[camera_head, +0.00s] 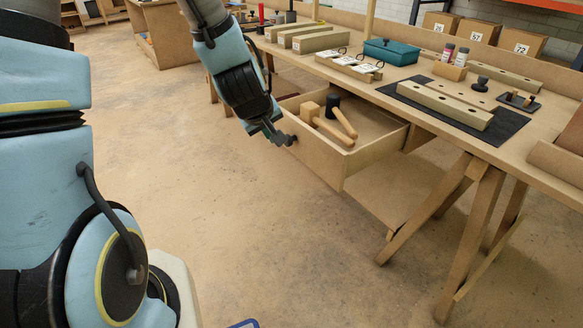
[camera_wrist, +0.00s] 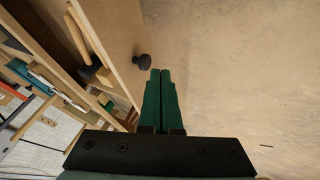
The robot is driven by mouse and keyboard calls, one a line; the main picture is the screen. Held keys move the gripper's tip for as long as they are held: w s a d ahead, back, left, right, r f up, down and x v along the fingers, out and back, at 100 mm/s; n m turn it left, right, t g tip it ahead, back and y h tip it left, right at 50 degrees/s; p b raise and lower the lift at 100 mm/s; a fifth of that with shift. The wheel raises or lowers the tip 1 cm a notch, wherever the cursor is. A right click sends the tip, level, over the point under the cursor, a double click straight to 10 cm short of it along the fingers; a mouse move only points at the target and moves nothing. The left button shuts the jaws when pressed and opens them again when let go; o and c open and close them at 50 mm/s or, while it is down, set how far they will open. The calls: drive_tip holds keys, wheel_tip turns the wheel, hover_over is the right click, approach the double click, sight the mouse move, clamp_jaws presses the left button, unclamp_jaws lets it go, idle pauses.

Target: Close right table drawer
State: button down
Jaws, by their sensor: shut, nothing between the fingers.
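The right table drawer (camera_head: 339,165) is pulled out from under the workbench (camera_head: 400,90). A wooden mallet (camera_head: 325,124) and a black-headed mallet (camera_head: 340,116) lie in it. My gripper (camera_head: 290,141) is at the drawer's front, by its left end, with its fingers together and empty. In the wrist view the shut fingers (camera_wrist: 161,75) point towards the dark round knob (camera_wrist: 143,62) on the drawer front (camera_wrist: 115,35). The fingertips are close beside the knob; I cannot tell whether they touch. In the head view my gripper hides most of the knob.
On the bench are a dark mat (camera_head: 500,131) with a long wooden block, a teal box (camera_head: 391,51), small bottles (camera_head: 448,52) and wooden blocks (camera_head: 318,42). A trestle leg (camera_head: 468,225) stands right of the drawer. The floor (camera_head: 250,230) before the drawer is clear.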

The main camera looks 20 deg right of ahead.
drive_tip(key=s+d+f, duration=0.1)
drive_tip(key=d, duration=0.1)
approach(301, 152)
wheel_tip(301, 152, down, 3)
drive_tip(key=a, duration=0.3)
drive_tip(key=d, duration=0.1)
drive_tip(key=w+d+p, duration=0.1)
drive_tip(key=d, duration=0.1)
drive_tip(key=w+d, duration=0.1)
drive_tip(key=shift+d+f, duration=0.2)
drive_tip(key=shift+f, duration=0.2)
